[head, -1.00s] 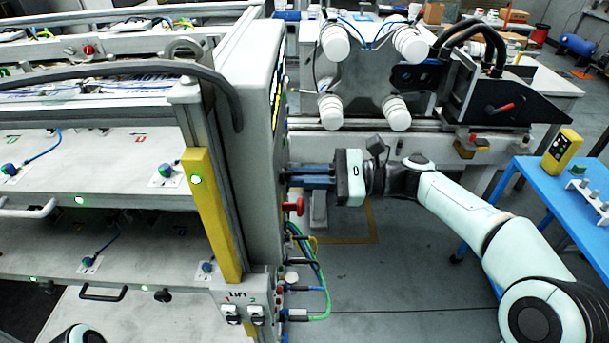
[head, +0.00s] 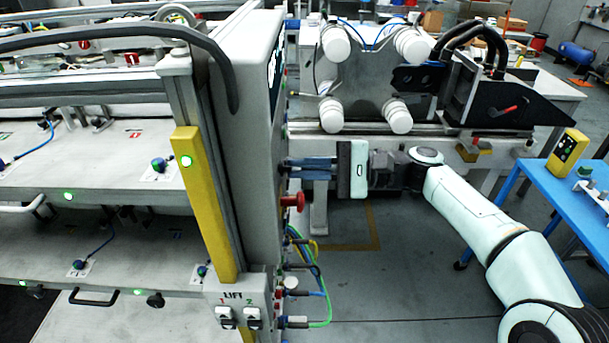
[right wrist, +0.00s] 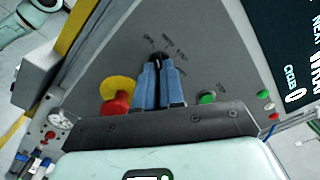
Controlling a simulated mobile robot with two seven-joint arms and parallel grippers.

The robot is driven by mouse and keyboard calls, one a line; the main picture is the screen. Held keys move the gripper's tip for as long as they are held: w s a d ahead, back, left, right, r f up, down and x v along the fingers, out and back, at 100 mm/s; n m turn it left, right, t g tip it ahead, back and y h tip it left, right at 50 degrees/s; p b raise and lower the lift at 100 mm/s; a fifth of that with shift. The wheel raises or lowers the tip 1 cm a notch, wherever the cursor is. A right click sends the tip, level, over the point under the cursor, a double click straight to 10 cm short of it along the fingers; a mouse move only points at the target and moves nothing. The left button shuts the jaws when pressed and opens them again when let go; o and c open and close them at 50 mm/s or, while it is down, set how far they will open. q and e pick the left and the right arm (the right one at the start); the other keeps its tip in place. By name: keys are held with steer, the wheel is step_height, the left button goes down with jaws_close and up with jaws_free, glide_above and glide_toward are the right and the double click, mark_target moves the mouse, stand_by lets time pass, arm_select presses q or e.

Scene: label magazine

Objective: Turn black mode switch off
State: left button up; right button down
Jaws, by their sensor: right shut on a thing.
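The black mode switch (right wrist: 157,57) is on the grey panel of the control cabinet in the right wrist view. Only a small dark part of it shows between my fingertips, with small printed labels around it. My right gripper (right wrist: 158,64) is shut on it with its blue fingers. In the head view my right gripper (head: 288,168) reaches from the right to the side face of the cabinet (head: 245,150), and the switch is hidden there. My left gripper is not in view.
A red emergency stop (right wrist: 117,104) on a yellow ring sits left of my fingers, a green button (right wrist: 207,97) right of them. Cables (head: 318,270) hang from connectors below. A blue table (head: 555,205) stands at the right. The floor between is clear.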

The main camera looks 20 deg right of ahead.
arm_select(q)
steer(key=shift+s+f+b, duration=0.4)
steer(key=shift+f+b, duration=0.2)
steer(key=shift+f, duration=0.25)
arm_select(e)
steer(key=shift+n, duration=1)
steer(key=c, duration=1.2)
jaws_free()
steer(key=shift+c, duration=0.2)
steer(key=shift+d, duration=0.1)
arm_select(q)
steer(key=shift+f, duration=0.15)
arm_select(e)
steer(key=v, duration=1.3)
steer(key=shift+d, duration=0.15)
